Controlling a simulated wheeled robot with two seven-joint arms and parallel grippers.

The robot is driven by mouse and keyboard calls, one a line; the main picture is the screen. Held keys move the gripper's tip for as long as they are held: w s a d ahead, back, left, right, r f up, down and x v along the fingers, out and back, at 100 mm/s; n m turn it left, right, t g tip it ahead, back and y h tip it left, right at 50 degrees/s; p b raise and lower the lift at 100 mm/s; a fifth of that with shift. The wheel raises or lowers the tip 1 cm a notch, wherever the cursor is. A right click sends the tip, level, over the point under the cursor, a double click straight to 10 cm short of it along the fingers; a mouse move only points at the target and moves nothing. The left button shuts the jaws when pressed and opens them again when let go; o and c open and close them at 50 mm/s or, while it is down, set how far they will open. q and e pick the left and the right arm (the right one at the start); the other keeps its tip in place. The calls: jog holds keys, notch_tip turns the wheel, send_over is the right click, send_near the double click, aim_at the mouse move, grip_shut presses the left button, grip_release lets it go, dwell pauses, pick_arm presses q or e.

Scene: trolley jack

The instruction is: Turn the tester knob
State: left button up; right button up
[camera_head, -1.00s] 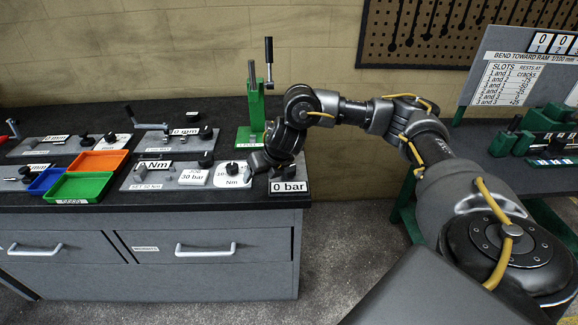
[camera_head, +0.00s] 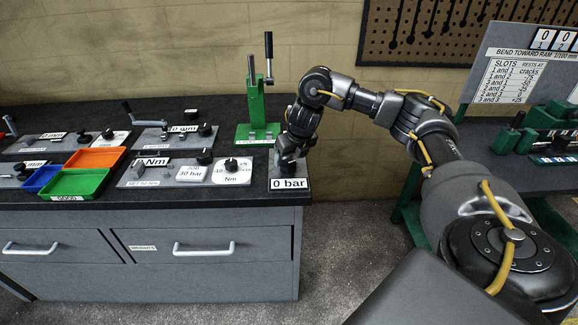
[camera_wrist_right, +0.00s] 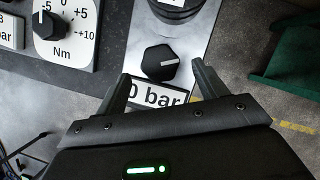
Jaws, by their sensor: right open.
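A black hexagonal knob with a white pointer line (camera_wrist_right: 160,62) stands on a light plate marked "0 bar" (camera_head: 288,184). In the wrist view it shows between and just past my right fingertips; whether they overlap it in height I cannot tell. My right gripper (camera_wrist_right: 162,74) is open and empty, pointing down over this plate. In the head view the gripper (camera_head: 287,165) hides the knob. A second black knob (camera_wrist_right: 46,25) sits on the Nm dial to the left; it also shows in the head view (camera_head: 231,164). My left gripper is not in view.
A green stand with an upright lever (camera_head: 257,110) rises behind the plate. Green (camera_head: 75,184) and orange (camera_head: 95,158) trays sit further left among plates with knobs and cranks. The bench's right edge is close to the "0 bar" plate.

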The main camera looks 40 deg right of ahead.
aim_at(288, 163)
jog(key=shift+b+x, duration=0.45)
jog(key=shift+x, duration=1.25)
jog(key=c, duration=1)
jog(key=shift+o, duration=0.2)
jog(key=shift+r+m+p, duration=0.25)
jog(key=shift+m+p, duration=0.25)
jog(key=shift+p, duration=0.45)
jog(key=m+h+p, duration=0.1)
jog(key=m+p, duration=0.2)
jog(key=p, duration=0.1)
jog(key=m+g+h+p, duration=0.1)
jog(key=m+p, duration=0.2)
jog(key=p, duration=0.1)
jog(key=m+g+h+p, duration=0.1)
jog(key=m+p, duration=0.2)
jog(key=p, duration=0.1)
jog(key=shift+w+a+r, duration=0.1)
jog(key=shift+w+a, duration=0.05)
jog(key=shift+a, duration=0.1)
jog(key=m+g+p, duration=0.1)
jog(key=m+p, duration=0.1)
jog(key=m, duration=0.1)
jog(key=shift+w+f+m+g+h+p, duration=0.1)
jog(key=shift+f+m+g+h+p, duration=0.1)
jog(key=shift+m+g+p, duration=0.35)
jog(key=shift+f+m+g+h+p, duration=0.15)
jog(key=shift+m+h+p, duration=0.1)
jog(key=shift+m, duration=0.5)
